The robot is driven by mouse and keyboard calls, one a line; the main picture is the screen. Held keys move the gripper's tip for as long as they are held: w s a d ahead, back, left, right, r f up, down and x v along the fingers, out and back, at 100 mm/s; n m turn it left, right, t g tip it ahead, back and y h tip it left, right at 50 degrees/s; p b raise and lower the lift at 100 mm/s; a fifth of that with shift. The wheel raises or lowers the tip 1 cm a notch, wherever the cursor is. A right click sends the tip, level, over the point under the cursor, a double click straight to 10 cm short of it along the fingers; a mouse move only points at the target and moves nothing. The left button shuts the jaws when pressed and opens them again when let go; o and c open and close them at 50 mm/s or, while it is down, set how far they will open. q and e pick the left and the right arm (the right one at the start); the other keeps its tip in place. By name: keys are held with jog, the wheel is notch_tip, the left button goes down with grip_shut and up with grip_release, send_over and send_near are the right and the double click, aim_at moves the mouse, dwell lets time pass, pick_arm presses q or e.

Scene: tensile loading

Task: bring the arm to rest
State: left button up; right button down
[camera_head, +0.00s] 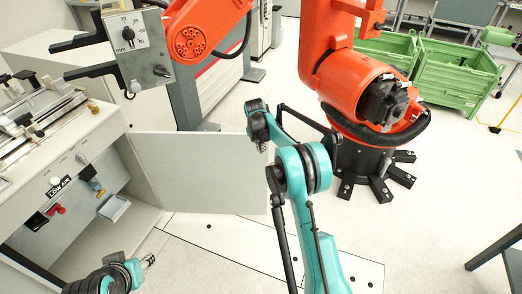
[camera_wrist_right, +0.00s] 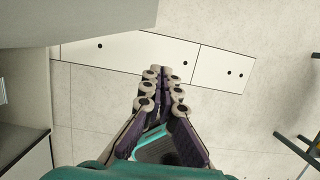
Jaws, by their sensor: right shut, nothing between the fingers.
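My right arm, teal with dark joints, rises in the middle of the head view and bends at the elbow. Its gripper (camera_head: 262,147) is small and partly hidden at the arm's far end, beside the open cabinet door. In the right wrist view my right gripper (camera_wrist_right: 162,72) has its fingers together, shut and empty above the floor. My left arm shows at the bottom left of the head view. Its gripper (camera_head: 148,260) is only a small piece there, and its jaw state is unclear.
An open cabinet door (camera_head: 195,165) stands left of the right arm. A large orange robot arm (camera_head: 345,85) on a black base is just behind. Green crates (camera_head: 455,75) stand at the back right, a dark table (camera_head: 500,250) at right. Floor between is clear.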

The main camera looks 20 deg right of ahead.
jog(key=s+a+r+m+t, duration=0.1)
jog(key=s+a+r+m, duration=0.2)
jog(key=s+r+m, duration=0.45)
jog(key=s+a+r+m+t, duration=0.1)
jog(key=s+a+r+m, duration=0.3)
jog(key=s+r, duration=0.55)
jog(key=s+a+f+m+t+y, duration=0.1)
jog(key=s+a+m, duration=0.1)
jog(key=s+m, duration=0.6)
jog(key=s+a+f+m+t, duration=0.2)
jog(key=s+m, duration=0.6)
jog(key=s, duration=0.7)
jog(key=shift+f+y, duration=0.15)
jog(key=shift+y, duration=0.25)
